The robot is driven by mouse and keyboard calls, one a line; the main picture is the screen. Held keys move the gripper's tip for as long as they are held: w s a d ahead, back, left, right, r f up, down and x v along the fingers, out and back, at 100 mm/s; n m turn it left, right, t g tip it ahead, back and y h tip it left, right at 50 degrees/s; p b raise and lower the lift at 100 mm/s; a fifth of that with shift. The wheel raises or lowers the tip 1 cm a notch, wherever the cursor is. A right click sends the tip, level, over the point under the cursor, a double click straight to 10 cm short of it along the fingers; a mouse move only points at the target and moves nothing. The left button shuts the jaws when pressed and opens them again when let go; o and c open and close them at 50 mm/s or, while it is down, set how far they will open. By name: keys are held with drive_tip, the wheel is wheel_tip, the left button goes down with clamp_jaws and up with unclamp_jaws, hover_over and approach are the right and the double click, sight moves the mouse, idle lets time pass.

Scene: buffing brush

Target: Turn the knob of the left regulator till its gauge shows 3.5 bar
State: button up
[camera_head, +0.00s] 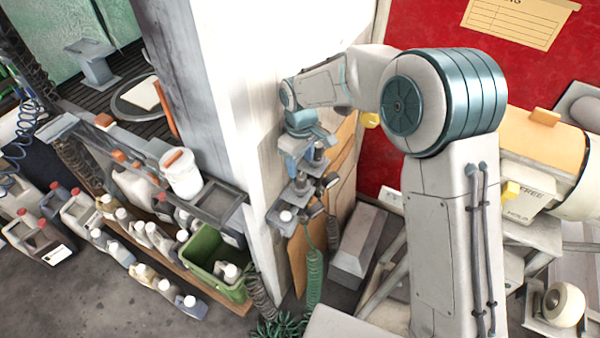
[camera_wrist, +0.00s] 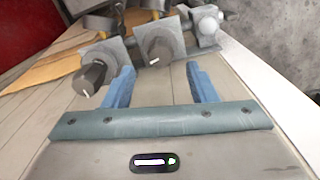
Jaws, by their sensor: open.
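Two grey regulators with dark knobs show in the wrist view. One knob (camera_wrist: 158,50) with a white mark is ahead of the gap between my fingers. The other knob (camera_wrist: 91,76) lies left of my left finger. My gripper (camera_wrist: 161,78) is open, its blue fingers apart and nothing held between them. In the head view, my gripper (camera_head: 297,153) is at the regulator assembly (camera_head: 301,186) on the white pillar's side. I cannot tell whether the fingers touch the knob. No gauge dial can be read, and I cannot tell which regulator is the left one.
A white round-ended fitting (camera_wrist: 207,22) stands right of the knobs. The white pillar (camera_head: 232,110) is close beside my gripper. A green coiled hose (camera_head: 314,275) hangs below the regulators. A green crate (camera_head: 213,262) and several bottles stand at the left.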

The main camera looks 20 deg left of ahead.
sight(300, 175)
wheel_tip(300, 175, down, 6)
drive_tip(key=shift+f+p, duration=0.15)
drive_tip(key=shift+p, duration=0.4)
drive_tip(key=shift+c, duration=0.3)
drive_tip(key=c, duration=0.9)
